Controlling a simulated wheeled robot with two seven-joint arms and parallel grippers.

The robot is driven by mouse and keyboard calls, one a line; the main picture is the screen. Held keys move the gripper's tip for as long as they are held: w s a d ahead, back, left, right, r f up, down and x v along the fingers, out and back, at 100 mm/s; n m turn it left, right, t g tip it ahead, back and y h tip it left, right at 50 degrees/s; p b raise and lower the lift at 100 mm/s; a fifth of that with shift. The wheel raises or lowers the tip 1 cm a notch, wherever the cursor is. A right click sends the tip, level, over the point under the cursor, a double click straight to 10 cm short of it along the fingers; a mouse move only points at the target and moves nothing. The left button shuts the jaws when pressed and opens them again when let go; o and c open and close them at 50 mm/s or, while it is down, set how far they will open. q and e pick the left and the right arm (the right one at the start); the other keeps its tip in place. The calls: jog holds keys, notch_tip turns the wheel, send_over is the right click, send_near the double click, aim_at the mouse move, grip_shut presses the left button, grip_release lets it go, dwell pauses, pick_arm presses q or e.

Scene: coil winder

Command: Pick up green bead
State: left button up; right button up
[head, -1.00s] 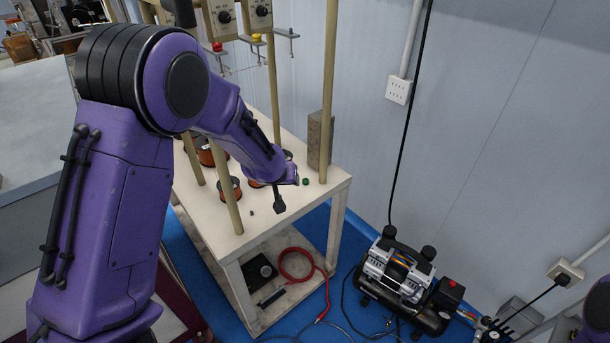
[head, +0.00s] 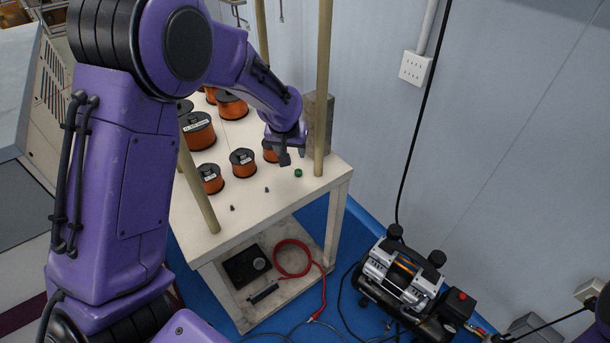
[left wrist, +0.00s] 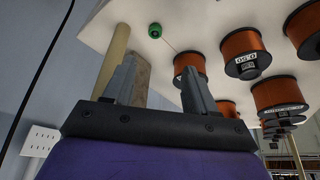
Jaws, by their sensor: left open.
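The green bead (head: 298,173) sits on the white table top (head: 232,214), near its right front edge. It also shows in the left wrist view (left wrist: 155,30), at the top, beyond my fingers and apart from them. My left gripper (head: 290,160) is above the table, just behind and left of the bead in the head view. In the left wrist view its two fingers (left wrist: 160,75) stand apart with nothing between them. My right gripper is not in view.
Several copper wire spools (head: 243,162) stand left of the bead. Wooden posts (head: 323,90) rise from the table, one close to the bead, with a grey block (head: 318,120) behind. Small dark pieces (head: 267,190) lie on the table. A compressor (head: 405,285) is on the floor.

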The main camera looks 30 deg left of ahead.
aim_at(298, 171)
pick_arm(q)
jog(key=x, duration=0.8)
jog(key=d+x, duration=0.1)
jog(key=x, duration=0.3)
jog(key=shift+w+f+p, duration=0.2)
jog(key=shift+f+p, duration=0.1)
jog(key=shift+f, duration=0.05)
jog(key=shift+s, duration=0.1)
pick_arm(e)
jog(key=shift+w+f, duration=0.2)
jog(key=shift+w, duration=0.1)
pick_arm(q)
grip_shut()
